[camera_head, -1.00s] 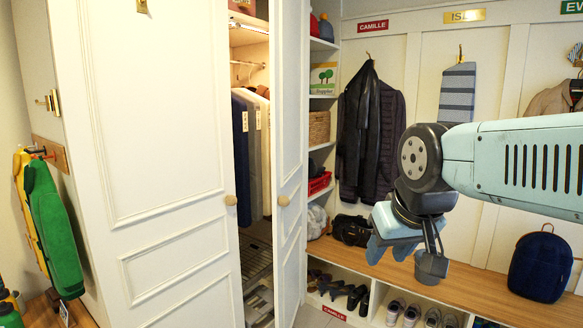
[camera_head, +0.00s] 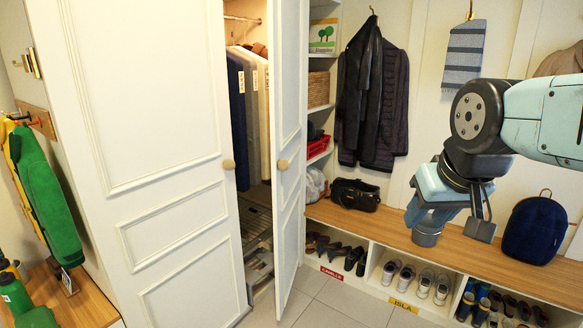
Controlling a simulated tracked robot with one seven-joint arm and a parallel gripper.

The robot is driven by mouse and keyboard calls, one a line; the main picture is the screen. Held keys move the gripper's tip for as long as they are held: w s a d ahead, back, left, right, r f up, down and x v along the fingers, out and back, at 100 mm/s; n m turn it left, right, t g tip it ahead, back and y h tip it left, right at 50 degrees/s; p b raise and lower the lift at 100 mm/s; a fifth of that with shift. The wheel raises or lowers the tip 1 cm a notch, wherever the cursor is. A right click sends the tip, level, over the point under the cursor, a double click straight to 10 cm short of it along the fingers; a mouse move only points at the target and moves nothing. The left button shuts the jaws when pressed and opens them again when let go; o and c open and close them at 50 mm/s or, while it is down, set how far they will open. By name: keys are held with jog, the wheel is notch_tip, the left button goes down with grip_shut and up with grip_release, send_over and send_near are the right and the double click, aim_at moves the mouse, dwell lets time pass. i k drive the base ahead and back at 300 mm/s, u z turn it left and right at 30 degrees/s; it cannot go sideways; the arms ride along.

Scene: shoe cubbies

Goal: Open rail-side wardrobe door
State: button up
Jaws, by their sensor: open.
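The white wardrobe has two panelled doors. The left door (camera_head: 150,130) looks shut and has a round wooden knob (camera_head: 229,164) near its right edge. The right door (camera_head: 290,140) stands ajar, swung outward, with its own wooden knob (camera_head: 282,165). Through the gap I see a hanging rail (camera_head: 242,19) and several garments (camera_head: 250,105) on hangers. My gripper (camera_head: 455,233) is at the right, above the bench, open and empty, well apart from both doors.
A wooden bench (camera_head: 400,235) with shoe cubbies below runs along the right. A dark blue backpack (camera_head: 537,229) and a black bag (camera_head: 355,195) stand on it. Dark jackets (camera_head: 372,95) hang behind. Tiled floor (camera_head: 330,305) is clear before the right door.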

aim_at(285, 17)
jog(key=z, duration=0.1)
jog(key=i, duration=1.05)
jog(key=u, duration=0.7)
